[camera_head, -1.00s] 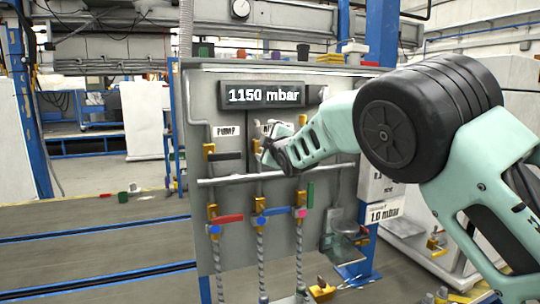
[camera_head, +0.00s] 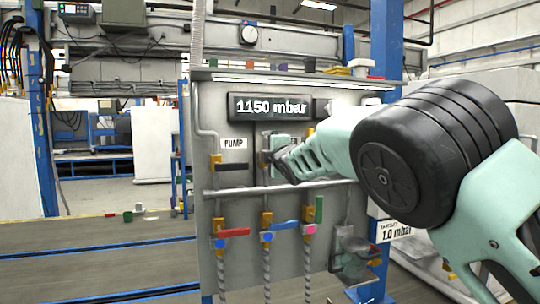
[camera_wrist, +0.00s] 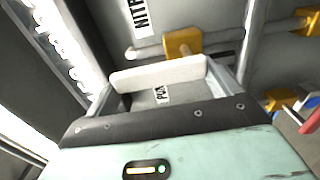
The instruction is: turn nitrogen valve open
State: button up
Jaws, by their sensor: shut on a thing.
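The nitrogen valve (camera_wrist: 183,42) shows in the wrist view as a yellow body beside a partly cut-off label beginning "NIT". A pale bar (camera_wrist: 158,73), which looks like its handle, spans between the two fingers of my gripper (camera_head: 274,154). In the wrist view the bar runs crosswise, roughly along the valve's pipe. My gripper is shut on it, close to the panel (camera_head: 345,215). In the head view my gripper and arm hide the valve and its label. The display (camera_head: 270,107) reads 1150 mbar.
The pump valve's black handle (camera_head: 236,167) lies left of my gripper. Below are valves with red (camera_head: 234,232), blue (camera_head: 285,225) and green (camera_head: 319,209) handles on a lower row. A horizontal pipe (camera_head: 235,192) crosses the panel beneath my gripper.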

jog(key=o, duration=1.1)
jog(key=shift+o, duration=0.2)
jog(key=b+v, duration=0.4)
jog(key=v, duration=1.3)
jog(key=shift+s+b, duration=0.2)
jog(key=shift+b, duration=0.15)
